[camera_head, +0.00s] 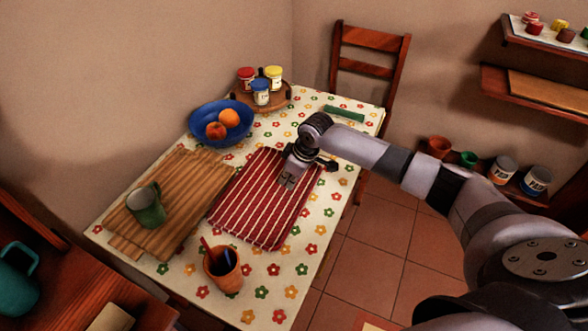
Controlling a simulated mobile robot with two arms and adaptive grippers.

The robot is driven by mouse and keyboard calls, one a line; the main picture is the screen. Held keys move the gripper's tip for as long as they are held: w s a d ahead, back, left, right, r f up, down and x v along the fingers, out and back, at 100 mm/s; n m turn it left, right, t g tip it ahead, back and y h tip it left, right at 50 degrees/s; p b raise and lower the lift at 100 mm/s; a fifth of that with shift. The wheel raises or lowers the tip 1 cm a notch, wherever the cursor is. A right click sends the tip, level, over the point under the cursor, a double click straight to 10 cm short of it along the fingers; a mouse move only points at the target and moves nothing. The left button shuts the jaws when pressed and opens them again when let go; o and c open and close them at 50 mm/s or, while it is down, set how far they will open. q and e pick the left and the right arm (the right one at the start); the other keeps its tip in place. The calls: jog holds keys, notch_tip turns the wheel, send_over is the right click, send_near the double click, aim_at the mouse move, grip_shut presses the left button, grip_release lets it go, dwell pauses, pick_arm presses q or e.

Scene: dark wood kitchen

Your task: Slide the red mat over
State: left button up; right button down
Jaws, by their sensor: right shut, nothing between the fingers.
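The red mat (250,205) with white stripes lies flat on the flowered tablecloth, near the middle of the table. Its left edge lies close beside a bamboo mat (190,190). My right gripper (287,182) is over the upper right part of the red mat, pointing down, shut and empty. I cannot tell whether its fingertips touch the cloth. The gripper and wrist hide part of the mat's upper right edge. My left gripper is not in view.
A green mug (147,208) stands on the bamboo mat. A terracotta cup (223,270) with utensils stands near the red mat's lower edge. A blue bowl of fruit (221,122) and a wooden tray with jars (278,100) are behind. Free tablecloth (305,245) lies to the right.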

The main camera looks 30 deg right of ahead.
aim_at(295, 193)
jog(key=shift+x, duration=0.8)
jog(key=shift+s+d+r+p, duration=0.1)
jog(key=shift+s+d+p, duration=0.6)
jog(key=shift+s+d, duration=0.35)
jog(key=shift+s, duration=0.4)
jog(key=shift+s+d, duration=0.15)
jog(key=shift+s, duration=0.05)
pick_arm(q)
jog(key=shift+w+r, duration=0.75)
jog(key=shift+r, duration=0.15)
pick_arm(e)
jog(key=s+d+p, duration=0.3)
jog(key=s+p, duration=0.1)
jog(key=s+d+p, duration=0.2)
jog(key=s, duration=0.1)
jog(key=shift+s+d+r, duration=0.1)
jog(key=shift+d, duration=0.2)
jog(key=shift+s+d, duration=0.1)
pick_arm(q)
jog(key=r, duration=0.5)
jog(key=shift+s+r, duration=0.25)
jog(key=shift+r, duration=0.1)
